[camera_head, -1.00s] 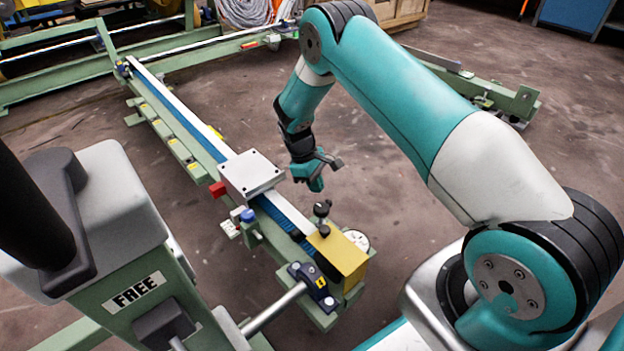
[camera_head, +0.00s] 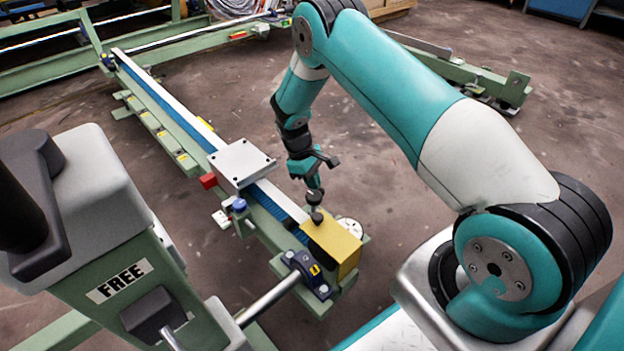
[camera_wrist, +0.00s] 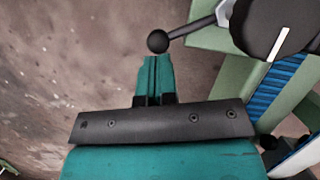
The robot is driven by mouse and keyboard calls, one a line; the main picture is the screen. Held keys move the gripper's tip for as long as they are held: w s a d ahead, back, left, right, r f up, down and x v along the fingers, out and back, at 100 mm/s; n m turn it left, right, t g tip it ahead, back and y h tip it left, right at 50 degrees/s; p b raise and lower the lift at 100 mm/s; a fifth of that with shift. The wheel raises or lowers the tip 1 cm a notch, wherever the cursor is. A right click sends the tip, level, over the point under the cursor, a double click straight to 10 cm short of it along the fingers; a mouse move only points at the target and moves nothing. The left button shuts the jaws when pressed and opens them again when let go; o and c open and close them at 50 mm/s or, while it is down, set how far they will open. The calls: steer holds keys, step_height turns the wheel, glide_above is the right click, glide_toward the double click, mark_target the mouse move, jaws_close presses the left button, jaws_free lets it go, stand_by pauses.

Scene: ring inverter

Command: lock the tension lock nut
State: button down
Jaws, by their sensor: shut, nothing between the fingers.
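The tension lock nut appears to be the black round knob (camera_wrist: 275,25) with a white line in the wrist view. A metal lever (camera_wrist: 195,29) runs from it to a black ball (camera_wrist: 158,41). In the head view, black knob parts (camera_head: 316,217) show on the yellow block (camera_head: 335,245), partly hidden by my gripper. My gripper (camera_head: 314,197) hangs just above and behind them. In the wrist view my gripper's teal fingers (camera_wrist: 153,62) are shut and empty, with tips right by the ball. I cannot tell whether they touch it.
A long green rail (camera_head: 165,125) with a blue strip carries a silver plate (camera_head: 242,163). A dark blue bearing (camera_head: 307,272) sits beside the yellow block. A green post labelled FREE (camera_head: 120,280) stands at front left. Bare floor (camera_head: 420,215) lies right of the rail.

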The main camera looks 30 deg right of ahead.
steer(key=shift+s+d+m+p, duration=0.3)
steer(key=shift+d+m+p, duration=0.15)
steer(key=shift+m+p, duration=0.3)
steer(key=s+d+m+y+p, duration=0.3)
steer(key=s+m+p, duration=0.3)
steer(key=m+p, duration=0.2)
steer(key=shift+s+m+p, duration=0.15)
steer(key=shift+m+p, duration=0.25)
steer(key=shift+m, duration=0.05)
steer(key=shift+s+f, duration=0.1)
steer(key=shift+s, duration=0.1)
stand_by(0.5)
steer(key=p+v, duration=0.6)
steer(key=v, duration=0.4)
steer(key=shift+w+d, duration=0.2)
